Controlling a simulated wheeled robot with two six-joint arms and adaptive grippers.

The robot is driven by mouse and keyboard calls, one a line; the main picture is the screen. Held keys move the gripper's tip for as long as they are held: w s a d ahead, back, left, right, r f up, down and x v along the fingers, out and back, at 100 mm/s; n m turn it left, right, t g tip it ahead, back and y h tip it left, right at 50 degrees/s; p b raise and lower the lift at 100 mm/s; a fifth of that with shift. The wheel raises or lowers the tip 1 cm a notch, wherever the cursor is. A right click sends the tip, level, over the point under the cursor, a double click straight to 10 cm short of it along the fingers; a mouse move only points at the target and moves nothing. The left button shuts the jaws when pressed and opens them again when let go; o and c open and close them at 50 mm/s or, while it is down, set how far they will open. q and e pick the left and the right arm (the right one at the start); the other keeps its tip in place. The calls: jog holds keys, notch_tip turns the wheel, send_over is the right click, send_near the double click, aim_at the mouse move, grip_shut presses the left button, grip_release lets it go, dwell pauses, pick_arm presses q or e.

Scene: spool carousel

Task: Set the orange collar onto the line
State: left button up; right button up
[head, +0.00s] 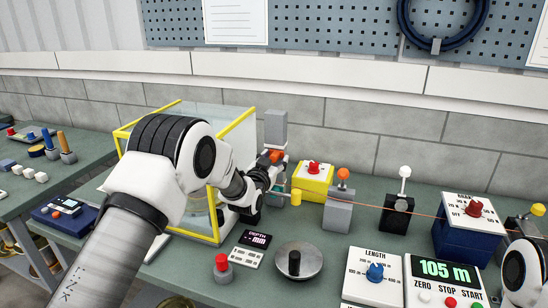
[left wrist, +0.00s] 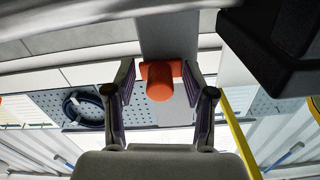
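An orange piece with a square flange and a round stub, apparently the collar (head: 276,156), is in front of a grey post (head: 276,127) at the yellow-framed enclosure's right side. In the left wrist view the orange piece (left wrist: 160,82) lies between the fingertips, with the grey post (left wrist: 168,38) behind it. My left gripper (head: 272,168) is open around it, with narrow gaps at both sides; contact is not clear. The line (head: 428,215) is a thin orange strand running right past the lever blocks. My right gripper is not visible; only part of the right arm shows at the right edge.
A yellow-framed clear enclosure (head: 238,124) stands beside my left arm. A yellow box with a red knob (head: 313,180), a grey orange-topped block (head: 338,215) and a black white-levered block (head: 396,215) stand right. The length panel (head: 373,279) and green display (head: 444,271) are in front.

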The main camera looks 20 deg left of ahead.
aim_at(278, 144)
pick_arm(q)
jog(key=shift+s+r, duration=0.3)
jog(key=shift+s, duration=0.05)
jog(key=shift+c, duration=1.1)
grip_shut()
jog(key=shift+r, duration=1.6)
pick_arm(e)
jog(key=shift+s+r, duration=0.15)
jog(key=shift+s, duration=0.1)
pick_arm(q)
jog(key=shift+o, duration=1.1)
grip_release()
jog(key=shift+w+f, duration=0.2)
jog(key=s, duration=1.2)
jog(key=shift+a, duration=0.25)
